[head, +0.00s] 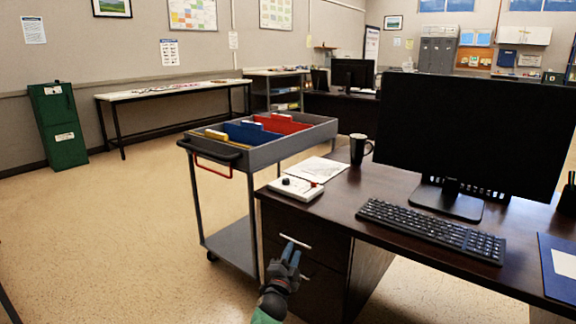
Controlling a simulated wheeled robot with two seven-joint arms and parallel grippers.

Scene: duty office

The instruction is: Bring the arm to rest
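My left gripper (289,256) shows at the lower middle of the head view, in front of the drawers of the dark desk (340,205). Its two dark fingers point up and away, with a narrow gap between the tips. I see nothing held between them. The fingers overlap the drawer front near the upper drawer handle (296,241) in the picture; I cannot tell whether they touch it. A green part of my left arm shows below at the bottom edge. My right gripper is not in view.
A grey cart (262,158) with red and blue folders stands left of the desk. The floor (110,240) at left is clear.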

